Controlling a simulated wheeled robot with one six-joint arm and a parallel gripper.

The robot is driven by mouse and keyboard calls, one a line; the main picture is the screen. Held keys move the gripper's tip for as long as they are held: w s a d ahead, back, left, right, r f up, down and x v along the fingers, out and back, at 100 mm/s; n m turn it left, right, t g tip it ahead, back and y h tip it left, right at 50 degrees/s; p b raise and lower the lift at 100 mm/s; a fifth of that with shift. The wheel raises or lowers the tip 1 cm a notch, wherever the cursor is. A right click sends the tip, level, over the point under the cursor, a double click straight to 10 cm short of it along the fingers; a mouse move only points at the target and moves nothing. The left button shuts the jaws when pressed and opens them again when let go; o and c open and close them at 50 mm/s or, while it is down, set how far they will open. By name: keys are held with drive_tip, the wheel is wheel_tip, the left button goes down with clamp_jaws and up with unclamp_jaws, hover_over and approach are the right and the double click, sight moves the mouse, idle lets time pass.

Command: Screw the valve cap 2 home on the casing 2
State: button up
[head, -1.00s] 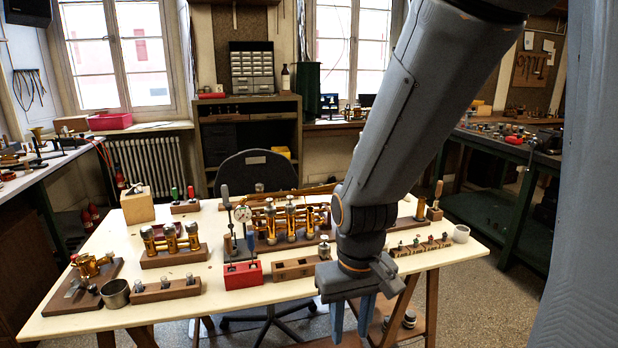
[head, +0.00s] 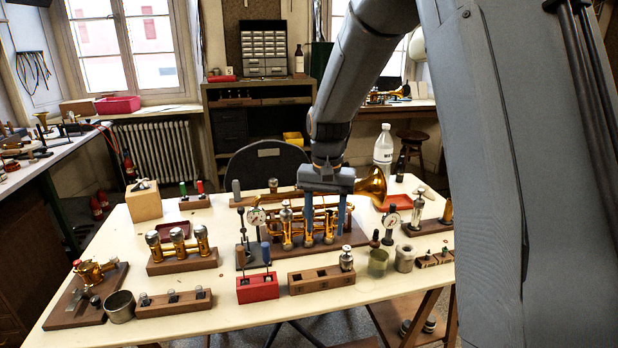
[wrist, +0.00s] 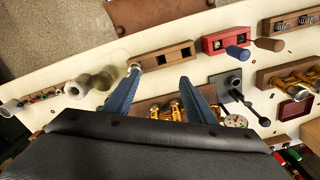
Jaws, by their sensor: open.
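A brass horn valve block (head: 298,238) with upright casings stands on a wooden base in the middle of the table. A silver-topped piece shows on its left casing (head: 286,212); the tops further right are partly hidden behind my fingers. I cannot tell for sure which casing is casing 2, or whether valve cap 2 sits on it. My gripper (head: 325,232) is open, pointing down over the right part of the block. In the wrist view the open fingers (wrist: 160,82) hold nothing, and brass parts (wrist: 174,110) show between them.
In front stand a wooden holed block (head: 318,281) with a silver piece (head: 346,258) at its right end, and a red block (head: 258,290). A brass bell (head: 371,188) is behind. The front strip is free.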

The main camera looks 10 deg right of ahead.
drive_tip(key=w+r+m+p, duration=0.1)
drive_tip(key=w, duration=0.4)
drive_tip(key=w+m+p, duration=0.1)
drive_tip(key=w+m, duration=0.1)
drive_tip(key=w, duration=0.4)
drive_tip(key=w+r+m+p, duration=0.1)
drive_tip(key=w+m, duration=0.1)
drive_tip(key=w, duration=0.4)
drive_tip(key=shift+w+r, duration=0.25)
drive_tip(key=shift+r, duration=0.05)
drive_tip(key=shift+m, duration=0.3)
drive_tip(key=shift+w+f+p, duration=0.1)
drive_tip(key=shift+f+p, duration=1.15)
drive_tip(key=shift+f, duration=2.6)
drive_tip(key=c, duration=1.2)
drive_tip(key=m, duration=0.5)
drive_tip(key=shift+d+b, duration=0.1)
drive_tip(key=shift+b, duration=0.25)
drive_tip(key=shift+c, duration=0.2)
drive_tip(key=m, duration=0.5)
drive_tip(key=shift+s, duration=0.2)
